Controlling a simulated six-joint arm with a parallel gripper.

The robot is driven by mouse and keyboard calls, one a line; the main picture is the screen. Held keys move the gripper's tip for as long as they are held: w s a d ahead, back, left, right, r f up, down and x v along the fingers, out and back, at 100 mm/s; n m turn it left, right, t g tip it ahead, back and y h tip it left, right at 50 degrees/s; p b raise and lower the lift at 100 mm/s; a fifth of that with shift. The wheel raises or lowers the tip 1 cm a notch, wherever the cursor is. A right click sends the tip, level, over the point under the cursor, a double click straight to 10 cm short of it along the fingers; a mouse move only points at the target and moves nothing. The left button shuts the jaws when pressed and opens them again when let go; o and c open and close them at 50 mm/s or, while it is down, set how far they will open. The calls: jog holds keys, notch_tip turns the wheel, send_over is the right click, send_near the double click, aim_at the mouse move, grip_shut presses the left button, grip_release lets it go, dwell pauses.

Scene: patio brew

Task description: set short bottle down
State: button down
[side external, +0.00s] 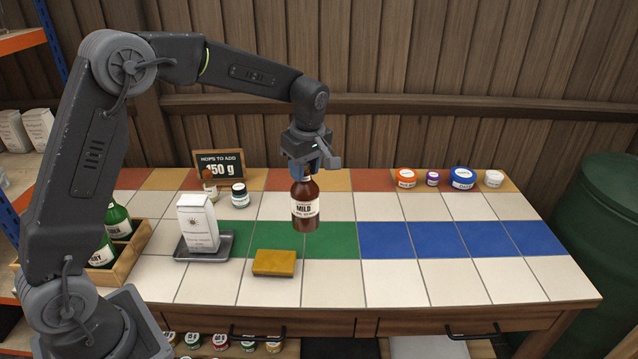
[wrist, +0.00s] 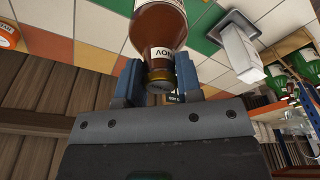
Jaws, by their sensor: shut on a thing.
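The short bottle (side external: 305,208) is brown with a white label reading MILD. My gripper (side external: 308,167) is shut on its neck and holds it upright over the tiled bench, near the green tile row. I cannot tell for sure whether its base touches the tiles. In the wrist view, the bottle (wrist: 158,30) sits between the two blue fingers of my gripper (wrist: 158,85), its cap towards the camera.
A yellow sponge (side external: 274,262) lies in front and left of the bottle. A white bag (side external: 198,222) stands on a dark tray (side external: 183,251). A crate (side external: 131,256) holds green bottles. Tubs (side external: 462,178) line the back right. The blue tiles (side external: 440,238) are clear.

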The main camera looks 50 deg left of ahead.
jog(key=s+a, duration=0.1)
jog(key=a, duration=1.9)
jog(key=w+d+f, duration=0.7)
jog(key=w+f, duration=0.1)
jog(key=f, duration=0.2)
jog(key=shift+d+n, duration=0.35)
jog(key=shift+n, duration=0.05)
jog(key=shift+f, duration=0.25)
jog(key=c, duration=0.8)
grip_release()
jog(key=shift+s, duration=0.1)
